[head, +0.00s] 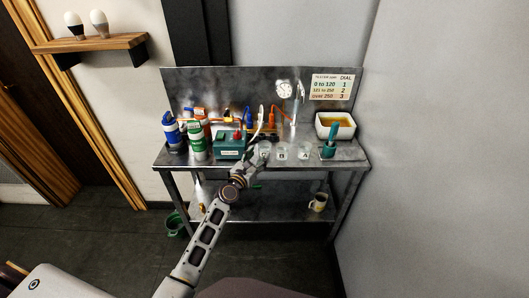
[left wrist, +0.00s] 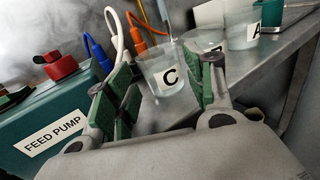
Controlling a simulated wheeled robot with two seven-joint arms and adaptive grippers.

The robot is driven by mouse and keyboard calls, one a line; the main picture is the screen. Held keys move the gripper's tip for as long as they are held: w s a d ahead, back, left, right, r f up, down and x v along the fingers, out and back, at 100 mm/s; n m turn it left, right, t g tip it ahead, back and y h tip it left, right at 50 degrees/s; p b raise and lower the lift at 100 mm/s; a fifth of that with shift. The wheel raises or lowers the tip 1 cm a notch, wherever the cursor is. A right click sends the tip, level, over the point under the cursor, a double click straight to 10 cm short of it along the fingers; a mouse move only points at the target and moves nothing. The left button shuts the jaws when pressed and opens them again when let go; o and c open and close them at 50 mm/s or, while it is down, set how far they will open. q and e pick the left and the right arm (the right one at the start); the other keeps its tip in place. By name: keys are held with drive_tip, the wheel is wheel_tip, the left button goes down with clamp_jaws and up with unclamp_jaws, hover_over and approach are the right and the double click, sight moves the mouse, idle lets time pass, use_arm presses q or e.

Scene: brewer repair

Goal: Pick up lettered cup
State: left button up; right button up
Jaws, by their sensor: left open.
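Three clear lettered cups stand in a row on the metal bench. Cup C (left wrist: 168,76) is at the left of the row, with cup B (head: 283,155) in the middle and cup A (head: 304,154) at the right. My left gripper (left wrist: 165,95) is open, with its green-padded fingers on either side of cup C in the left wrist view. In the head view the left gripper (head: 254,163) is at the bench's front edge and partly covers cup C. I cannot tell whether the pads touch the cup. My right gripper is not in view.
The green feed pump box (head: 229,146) stands close left of the gripper. Blue and green bottles (head: 198,143) are farther left. A teal-handled tool (head: 329,141) and a white tray (head: 349,131) are at the right. A mug (head: 318,202) sits on the lower shelf.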

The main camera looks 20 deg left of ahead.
sight(262, 151)
use_arm(q)
drive_tip(key=shift+w, duration=0.1)
drive_tip(key=shift+w+d+f, duration=0.1)
drive_tip(key=shift+w+d, duration=0.1)
drive_tip(key=shift+w, duration=1.15)
drive_tip(key=shift+w+d, duration=0.2)
drive_tip(key=shift+w, duration=0.95)
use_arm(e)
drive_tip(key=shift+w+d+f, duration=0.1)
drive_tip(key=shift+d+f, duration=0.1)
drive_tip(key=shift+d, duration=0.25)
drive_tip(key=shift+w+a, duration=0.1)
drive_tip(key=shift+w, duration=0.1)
use_arm(q)
drive_tip(key=shift+c, duration=0.4)
drive_tip(key=c, duration=0.6)
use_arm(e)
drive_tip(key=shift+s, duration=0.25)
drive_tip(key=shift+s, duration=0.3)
